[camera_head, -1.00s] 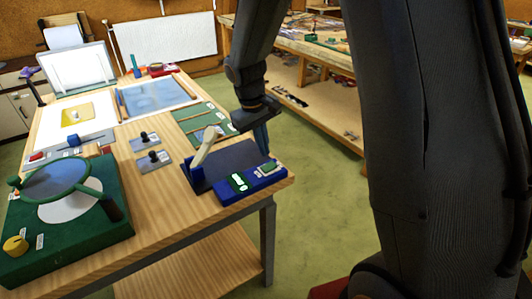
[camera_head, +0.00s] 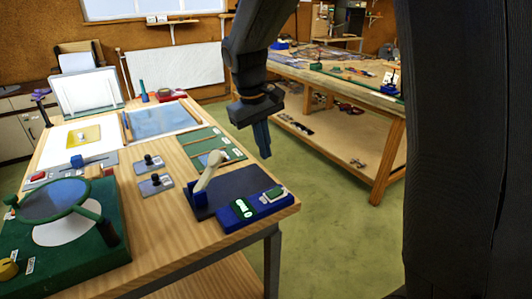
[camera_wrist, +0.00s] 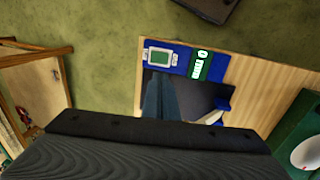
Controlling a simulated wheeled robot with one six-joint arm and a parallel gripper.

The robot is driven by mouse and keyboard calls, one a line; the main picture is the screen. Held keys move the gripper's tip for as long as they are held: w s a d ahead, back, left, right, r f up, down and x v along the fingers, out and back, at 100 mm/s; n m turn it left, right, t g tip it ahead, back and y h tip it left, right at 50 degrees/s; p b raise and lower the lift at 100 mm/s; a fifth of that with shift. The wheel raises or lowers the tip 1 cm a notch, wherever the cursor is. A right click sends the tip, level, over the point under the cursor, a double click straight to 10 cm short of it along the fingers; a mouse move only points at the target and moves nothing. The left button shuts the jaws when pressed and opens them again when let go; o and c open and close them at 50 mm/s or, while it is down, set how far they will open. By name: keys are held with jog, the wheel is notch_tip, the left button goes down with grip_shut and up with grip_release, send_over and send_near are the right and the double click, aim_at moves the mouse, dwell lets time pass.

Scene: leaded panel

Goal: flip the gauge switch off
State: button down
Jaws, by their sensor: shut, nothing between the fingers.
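A blue unit (camera_head: 262,212) sits at the table's near right corner. On it are a green plate (camera_head: 243,208) with white markings, one like a 0, and a small green panel in a pale frame (camera_head: 273,193). Which of these is the gauge switch, and its position, I cannot tell for sure. The blue unit (camera_wrist: 182,66) also shows in the wrist view, with the green plate (camera_wrist: 200,65) at its right. My gripper (camera_head: 264,154) is shut and empty. It hangs in the air beyond the unit, apart from it; its fingers show in the wrist view (camera_wrist: 160,100).
A dark plate (camera_head: 236,184) with a pale upright lever (camera_head: 210,170) adjoins the unit. Two grey plates with black knobs (camera_head: 155,184) lie to its left. A green magnifier stand (camera_head: 70,235) is at the near left. Open floor (camera_head: 325,215) lies right of the table.

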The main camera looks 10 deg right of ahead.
aim_at(279, 191)
jog(key=shift+w+d+f+b, duration=0.1)
jog(key=shift+d+f+b, duration=0.05)
jog(key=shift+b, duration=0.7)
jog(key=b, duration=0.2)
jog(key=d+b, duration=0.1)
jog(key=b, duration=0.1)
jog(key=shift+s+r, duration=0.2)
jog(key=shift+r, duration=0.1)
jog(key=d+f+p, duration=0.1)
jog(key=f, duration=0.3)
jog(key=f+p, duration=0.1)
jog(key=f, duration=0.4)
jog(key=d+f+p, duration=0.1)
jog(key=f, duration=0.3)
jog(key=shift+w+d+f, duration=0.3)
jog(key=shift+w+f, duration=0.05)
